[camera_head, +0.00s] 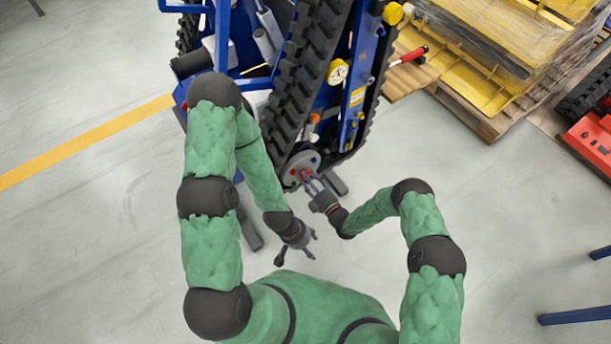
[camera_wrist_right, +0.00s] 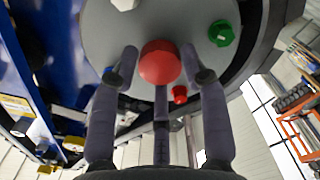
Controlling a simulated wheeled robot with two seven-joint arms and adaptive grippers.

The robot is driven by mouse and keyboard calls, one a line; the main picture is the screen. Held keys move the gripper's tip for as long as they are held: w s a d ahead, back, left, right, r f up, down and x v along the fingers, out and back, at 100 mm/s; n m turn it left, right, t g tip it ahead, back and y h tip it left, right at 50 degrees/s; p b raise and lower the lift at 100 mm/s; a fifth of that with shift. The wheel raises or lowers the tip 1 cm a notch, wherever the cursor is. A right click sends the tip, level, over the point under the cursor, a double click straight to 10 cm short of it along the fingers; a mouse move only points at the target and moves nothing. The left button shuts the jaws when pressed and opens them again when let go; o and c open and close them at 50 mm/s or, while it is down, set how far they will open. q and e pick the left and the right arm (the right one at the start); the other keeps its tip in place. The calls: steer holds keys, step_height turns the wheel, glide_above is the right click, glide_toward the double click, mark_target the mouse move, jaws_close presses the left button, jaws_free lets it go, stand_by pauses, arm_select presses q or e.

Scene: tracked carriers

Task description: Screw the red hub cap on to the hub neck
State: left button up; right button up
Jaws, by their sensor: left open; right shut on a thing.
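The red hub cap (camera_wrist_right: 160,62) is a round red knob in front of the grey hub disc (camera_wrist_right: 100,35) in the right wrist view. My right gripper (camera_wrist_right: 160,68) is shut on it, with fingers on both sides and one below. The hub neck is hidden behind the cap, so I cannot tell how far the cap is on it. In the head view my right gripper (camera_head: 314,183) reaches the hub disc (camera_head: 292,164) at the lower end of the track. My left gripper (camera_head: 298,255) is open and empty, below and apart from the hub.
A green knob (camera_wrist_right: 221,33) and a small red knob (camera_wrist_right: 180,94) sit on the disc near the cap. The black track (camera_head: 308,75) and blue carrier frame (camera_head: 357,90) rise above. A pallet with yellow parts (camera_head: 480,70) stands right.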

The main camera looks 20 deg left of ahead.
steer(key=shift+m, duration=1.1)
steer(key=m+b, duration=0.1)
steer(key=m, duration=0.8)
steer(key=shift+m+b, duration=0.3)
steer(key=shift+m, duration=0.1)
steer(key=o, duration=0.9)
